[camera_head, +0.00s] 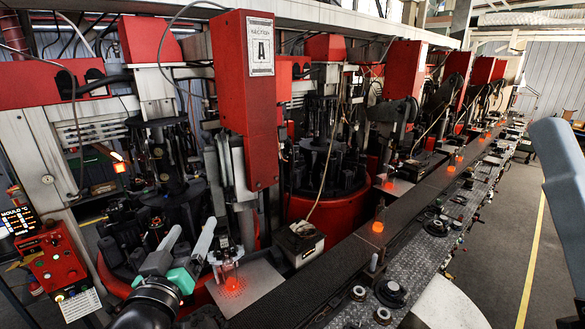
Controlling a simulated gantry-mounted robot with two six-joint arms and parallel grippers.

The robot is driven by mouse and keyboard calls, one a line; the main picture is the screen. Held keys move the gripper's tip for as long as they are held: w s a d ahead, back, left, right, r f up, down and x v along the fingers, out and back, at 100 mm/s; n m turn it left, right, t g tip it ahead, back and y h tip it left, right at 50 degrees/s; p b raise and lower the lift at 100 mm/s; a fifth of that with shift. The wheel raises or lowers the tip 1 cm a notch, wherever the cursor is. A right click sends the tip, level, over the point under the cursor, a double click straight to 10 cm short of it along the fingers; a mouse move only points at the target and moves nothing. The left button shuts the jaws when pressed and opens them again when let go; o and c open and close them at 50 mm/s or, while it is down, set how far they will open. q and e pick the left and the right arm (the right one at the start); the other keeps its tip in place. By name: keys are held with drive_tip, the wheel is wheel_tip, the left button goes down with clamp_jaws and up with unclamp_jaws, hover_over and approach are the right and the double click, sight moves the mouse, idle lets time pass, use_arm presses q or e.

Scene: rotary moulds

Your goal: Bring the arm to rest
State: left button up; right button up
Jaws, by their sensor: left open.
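My left gripper (194,229) comes in from the bottom left on a black arm. Its two pale grey fingers, with teal parts at their base, are spread apart with nothing visible between them. Just right of the fingers, a clear bottle with a glowing orange base (232,284) stands upright on a perforated metal plate (263,284). The fingers look apart from it, though the depth is hard to judge. A pale grey-blue link of mine fills the right edge; my right gripper is out of view.
Red mould machines (246,100) line the left and back. A dark conveyor (330,260) runs away to the upper right, with a glowing orange bottle (378,226) and several more beyond. A control panel (52,262) stands at left. Open floor (490,255) lies at right.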

use_arm(q)
drive_tip(key=s+d+r+m+t+h, duration=0.1)
drive_tip(key=s+r+m+t, duration=0.3)
drive_tip(key=s+r, duration=1.8)
drive_tip(key=r+t+h, duration=0.1)
drive_tip(key=r+t, duration=0.1)
drive_tip(key=t, duration=0.3)
drive_tip(key=shift+s, duration=0.2)
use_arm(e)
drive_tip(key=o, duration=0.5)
